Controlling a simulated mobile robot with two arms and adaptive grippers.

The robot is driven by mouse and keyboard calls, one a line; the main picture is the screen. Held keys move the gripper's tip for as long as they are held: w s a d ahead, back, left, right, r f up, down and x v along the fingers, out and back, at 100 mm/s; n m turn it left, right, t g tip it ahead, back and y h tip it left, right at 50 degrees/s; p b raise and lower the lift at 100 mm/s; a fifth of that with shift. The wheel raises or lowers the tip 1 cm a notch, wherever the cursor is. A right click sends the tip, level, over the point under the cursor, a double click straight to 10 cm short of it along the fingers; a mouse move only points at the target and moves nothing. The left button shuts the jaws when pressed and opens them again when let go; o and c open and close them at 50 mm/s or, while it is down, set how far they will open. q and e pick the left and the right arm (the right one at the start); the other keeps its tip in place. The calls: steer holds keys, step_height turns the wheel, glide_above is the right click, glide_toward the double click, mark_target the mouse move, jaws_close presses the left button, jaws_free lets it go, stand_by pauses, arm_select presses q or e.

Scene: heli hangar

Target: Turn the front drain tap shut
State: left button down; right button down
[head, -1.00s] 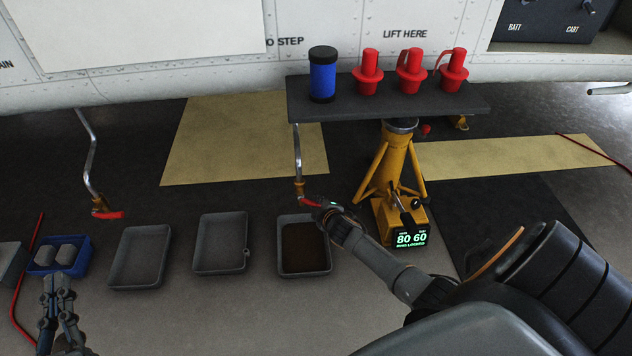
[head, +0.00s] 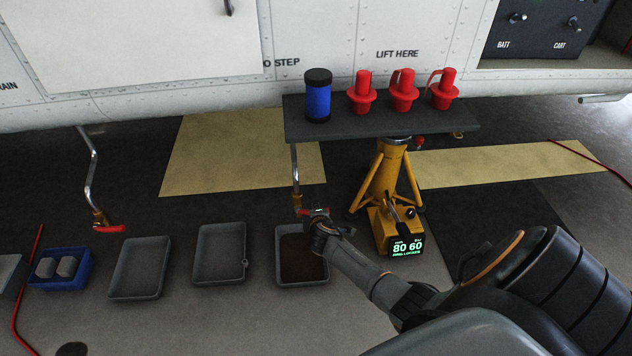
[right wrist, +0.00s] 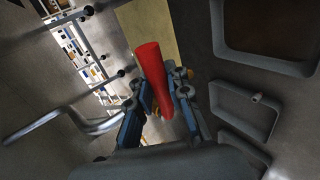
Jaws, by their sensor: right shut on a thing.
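The drain tap on the right has a red lever handle (head: 304,212) at the foot of a thin bent metal pipe (head: 295,170). My right gripper (head: 321,214) is at this handle. In the right wrist view the red handle (right wrist: 150,62) stands between the two fingers of my right gripper (right wrist: 164,88), which are shut on it. A drip tray (head: 287,282) with dark liquid sits below this tap. A second tap with a red handle (head: 110,228) hangs at the left, with nothing holding it. My left gripper is out of the head view.
Two empty grey trays (head: 139,294) (head: 220,280) and a blue bin (head: 62,284) with grey cylinders stand on the floor to the left. A yellow jack (head: 385,200) stands to the right, close to my right arm. A dark shelf (head: 400,131) carries a blue canister and red plugs.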

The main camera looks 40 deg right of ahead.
steer(key=shift+s+a+f, duration=0.15)
steer(key=shift+s+f, duration=0.05)
steer(key=shift+f, duration=0.05)
steer(key=c, duration=1.3)
jaws_free()
steer(key=shift+r, duration=0.1)
steer(key=shift+c, duration=0.2)
steer(key=shift+o, duration=0.3)
steer(key=shift+r, duration=0.1)
steer(key=v, duration=1.2)
